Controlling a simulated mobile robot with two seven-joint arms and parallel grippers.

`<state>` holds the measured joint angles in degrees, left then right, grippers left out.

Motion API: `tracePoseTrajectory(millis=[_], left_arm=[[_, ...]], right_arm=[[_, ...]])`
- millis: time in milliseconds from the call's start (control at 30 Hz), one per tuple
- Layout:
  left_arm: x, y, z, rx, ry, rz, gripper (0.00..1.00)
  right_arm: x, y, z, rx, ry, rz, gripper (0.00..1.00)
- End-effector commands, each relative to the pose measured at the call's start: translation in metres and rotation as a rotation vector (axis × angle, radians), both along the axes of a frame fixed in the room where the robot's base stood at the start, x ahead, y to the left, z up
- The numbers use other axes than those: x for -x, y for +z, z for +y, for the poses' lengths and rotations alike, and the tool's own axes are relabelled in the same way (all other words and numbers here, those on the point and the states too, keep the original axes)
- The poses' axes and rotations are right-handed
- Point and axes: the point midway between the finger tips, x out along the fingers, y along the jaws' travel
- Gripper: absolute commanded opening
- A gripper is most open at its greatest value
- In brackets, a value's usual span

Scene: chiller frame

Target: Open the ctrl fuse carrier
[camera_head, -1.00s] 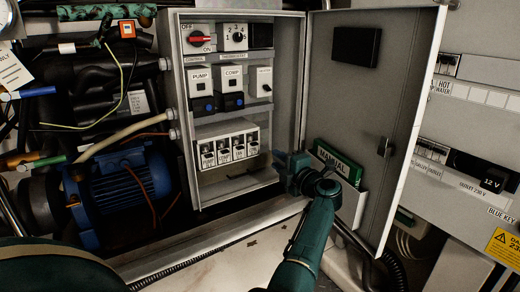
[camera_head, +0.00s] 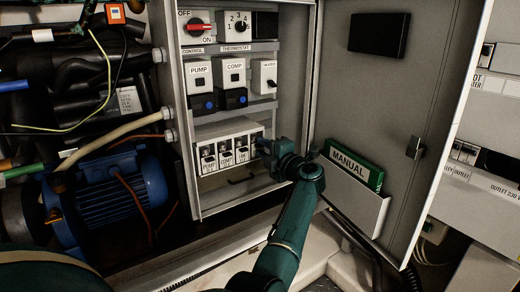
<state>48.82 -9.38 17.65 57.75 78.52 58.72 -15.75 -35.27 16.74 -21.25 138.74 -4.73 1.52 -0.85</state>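A row of fuse carriers (camera_head: 228,152) with white fronts and black markings sits low in the open grey cabinet. Their small labels are too blurred to read, so I cannot tell which one is the ctrl carrier. My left gripper (camera_head: 264,147) is at the right end of this row, pointing left, with its tip close to the rightmost carrier. I cannot tell whether it touches. Its fingers are small and dark, partly hidden by its own wrist, and their opening is not clear. My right gripper is not in view.
The cabinet door (camera_head: 390,110) stands open at the right, with a green manual (camera_head: 352,167) in its pocket. Above the fuses are the pump switch (camera_head: 200,78), comp switch (camera_head: 234,75) and red control knob (camera_head: 198,27). A blue motor (camera_head: 110,195) and hoses lie left.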

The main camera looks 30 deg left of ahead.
Motion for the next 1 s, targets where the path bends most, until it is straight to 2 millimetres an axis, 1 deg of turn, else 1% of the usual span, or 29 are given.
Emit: tracePoseTrajectory(millis=[367,700,1000], left_arm=[[-0.0005,0.0003,0.0007,-0.001,-0.001,0.001,0.28],[-0.0004,0.0001,0.0006,0.000,0.000,0.001,0.00],[-0.0004,-0.0002,0.0006,-0.001,-0.001,0.001,0.00]], right_arm=[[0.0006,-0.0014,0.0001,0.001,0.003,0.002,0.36],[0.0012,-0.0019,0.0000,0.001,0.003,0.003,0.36],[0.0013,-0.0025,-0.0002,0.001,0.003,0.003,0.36]])
